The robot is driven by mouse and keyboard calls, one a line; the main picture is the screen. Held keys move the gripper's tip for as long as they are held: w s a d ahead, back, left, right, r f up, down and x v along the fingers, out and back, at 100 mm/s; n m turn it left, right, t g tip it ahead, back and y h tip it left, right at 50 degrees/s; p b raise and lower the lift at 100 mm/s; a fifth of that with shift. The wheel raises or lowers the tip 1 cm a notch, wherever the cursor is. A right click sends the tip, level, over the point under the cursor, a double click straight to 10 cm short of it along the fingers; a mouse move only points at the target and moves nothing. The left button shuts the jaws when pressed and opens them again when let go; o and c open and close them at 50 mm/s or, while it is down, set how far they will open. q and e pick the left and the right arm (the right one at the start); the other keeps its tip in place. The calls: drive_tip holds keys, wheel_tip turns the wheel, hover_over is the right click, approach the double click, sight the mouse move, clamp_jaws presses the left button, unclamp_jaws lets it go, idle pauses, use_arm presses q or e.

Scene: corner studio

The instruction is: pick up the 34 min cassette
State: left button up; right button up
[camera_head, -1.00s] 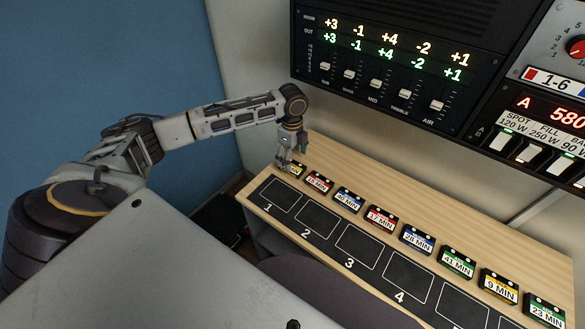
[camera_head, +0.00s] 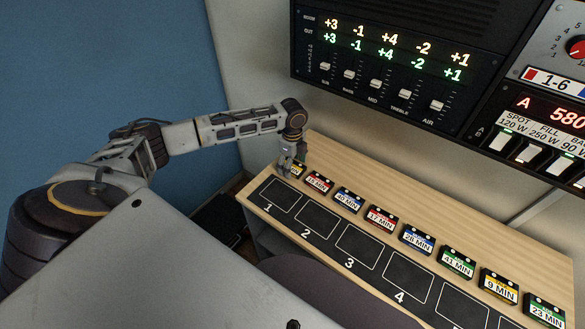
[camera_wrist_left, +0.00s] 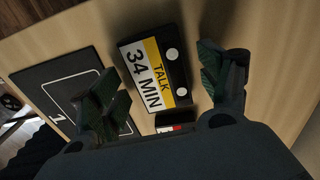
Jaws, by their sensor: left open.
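The 34 min cassette (camera_wrist_left: 158,72) is black with a yellow and white label reading "TALK 34 MIN". In the left wrist view it lies flat on the wooden desk between the two fingers. In the head view only a bit of its yellow label (camera_head: 299,169) shows at the left end of the cassette row; the gripper hides the rest. My left gripper (camera_head: 287,172) is open and points down over this cassette. In the left wrist view its fingertips (camera_wrist_left: 163,82) stand on either side of the cassette, apart from it. My right gripper is not in view.
A row of other cassettes runs to the right, the nearest a red-labelled one (camera_head: 318,183). A dark mat (camera_head: 325,243) with numbered outlined slots lies in front of the row. The wooden desk (camera_head: 400,178) is bare behind it. An equipment panel (camera_head: 375,60) stands behind.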

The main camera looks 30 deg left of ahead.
sight(293, 166)
use_arm(q)
drive_tip(key=shift+c, duration=0.2)
drive_tip(key=c, duration=0.9)
drive_tip(key=shift+c, duration=0.9)
drive_tip(key=shift+r, duration=0.2)
wheel_tip(293, 166, up, 8)
drive_tip(key=shift+r, duration=0.8)
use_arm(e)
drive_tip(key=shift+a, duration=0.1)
